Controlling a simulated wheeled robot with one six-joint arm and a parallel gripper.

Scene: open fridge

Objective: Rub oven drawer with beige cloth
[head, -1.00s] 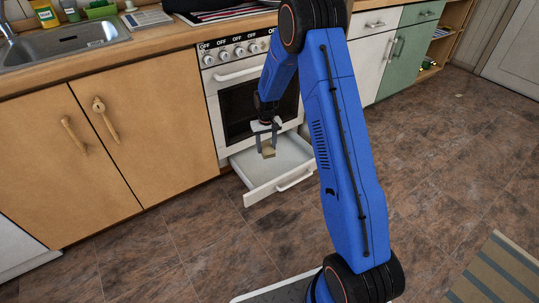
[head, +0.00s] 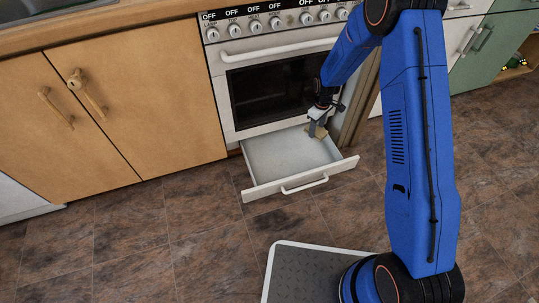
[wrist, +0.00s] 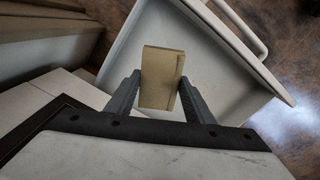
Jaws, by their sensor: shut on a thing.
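The oven drawer (head: 278,160) is pulled out below the white oven, pale and empty inside; it also shows in the wrist view (wrist: 218,72). My gripper (head: 317,124) is at the back right part of the drawer in the head view. It is shut on the beige cloth (head: 319,132), which looks like a small folded block. In the wrist view the cloth (wrist: 161,78) sits between the two dark fingers of my gripper (wrist: 158,92), over the drawer's interior. I cannot tell whether the cloth touches the drawer.
The oven door (head: 280,90) with its long handle is shut above the drawer. A wooden cupboard (head: 150,100) stands to the left, and white and green cabinets (head: 495,60) to the right. The brown tiled floor (head: 170,225) in front is clear.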

